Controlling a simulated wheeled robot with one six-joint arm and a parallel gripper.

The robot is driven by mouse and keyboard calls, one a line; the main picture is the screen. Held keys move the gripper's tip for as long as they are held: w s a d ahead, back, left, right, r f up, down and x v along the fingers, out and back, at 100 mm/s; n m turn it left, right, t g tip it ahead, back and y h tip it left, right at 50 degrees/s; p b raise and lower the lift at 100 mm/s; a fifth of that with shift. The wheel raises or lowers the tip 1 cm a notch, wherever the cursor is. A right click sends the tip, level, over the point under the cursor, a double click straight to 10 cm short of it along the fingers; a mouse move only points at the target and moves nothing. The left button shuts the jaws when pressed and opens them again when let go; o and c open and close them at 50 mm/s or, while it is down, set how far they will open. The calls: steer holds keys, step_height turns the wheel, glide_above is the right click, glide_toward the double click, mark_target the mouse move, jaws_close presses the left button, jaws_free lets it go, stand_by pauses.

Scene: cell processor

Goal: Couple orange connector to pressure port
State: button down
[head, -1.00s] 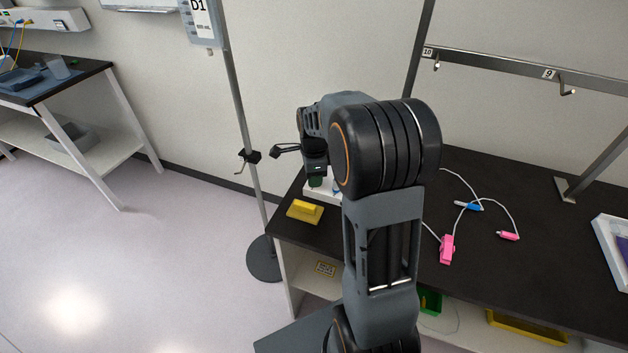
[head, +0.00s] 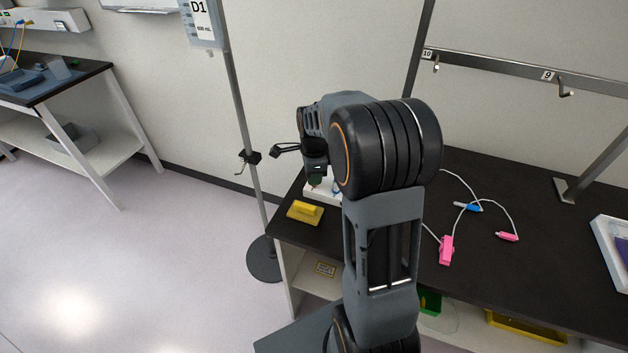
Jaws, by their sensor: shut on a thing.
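My gripper (head: 315,172) is at the left end of the bench, pointing down just above a white device (head: 323,194). My arm covers most of that device. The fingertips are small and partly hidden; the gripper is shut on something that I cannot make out. A small green patch shows just below it. I cannot see the orange connector or the pressure port; the arm blocks much of this area.
A yellow block (head: 306,212) sits at the bench's front left corner. On the dark bench (head: 540,270), white cables join pink clips (head: 446,250) and a blue piece (head: 468,206). A white tray (head: 612,255) is at far right. A pole (head: 240,110) stands left of the bench.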

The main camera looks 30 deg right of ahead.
steer(key=shift+r+p, duration=0.3)
steer(key=shift+r, duration=0.25)
steer(key=shift+r+p, duration=0.8)
steer(key=shift+r, duration=0.15)
steer(key=shift+f, duration=0.15)
